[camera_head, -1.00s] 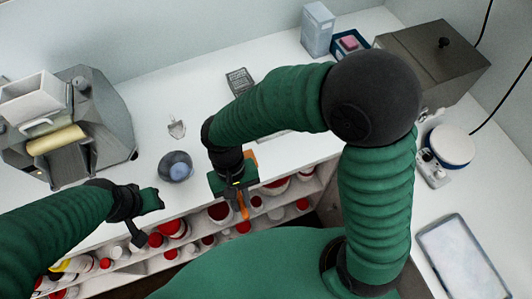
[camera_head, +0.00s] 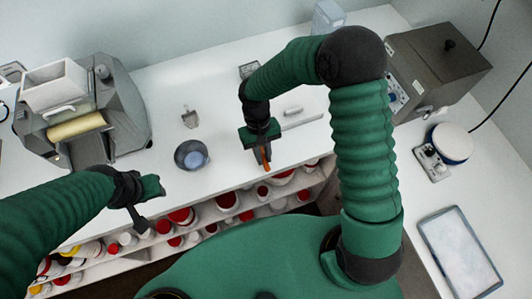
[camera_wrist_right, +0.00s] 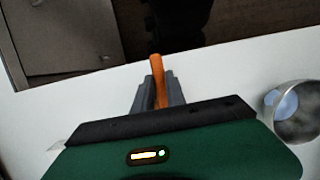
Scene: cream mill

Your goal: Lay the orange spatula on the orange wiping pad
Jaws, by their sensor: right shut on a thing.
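My right gripper (camera_head: 263,148) is shut on the orange spatula (camera_head: 267,158), over the front edge of the white counter. In the right wrist view the spatula (camera_wrist_right: 157,80) stands between the two grey fingers (camera_wrist_right: 158,92); its other end is hidden by the gripper. My left gripper (camera_head: 145,203) hangs at the counter's front left, apart from the spatula; its jaw opening is unclear. I cannot make out the orange wiping pad in any current view.
A grey bowl (camera_head: 191,155) and a small scoop (camera_head: 190,118) lie left of my right gripper. A white slab with a handle (camera_head: 293,111) lies behind it. A roller machine (camera_head: 75,115) stands left, a grey metal box (camera_head: 437,65) right. Shelves with red-lidded jars (camera_head: 228,200) run below.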

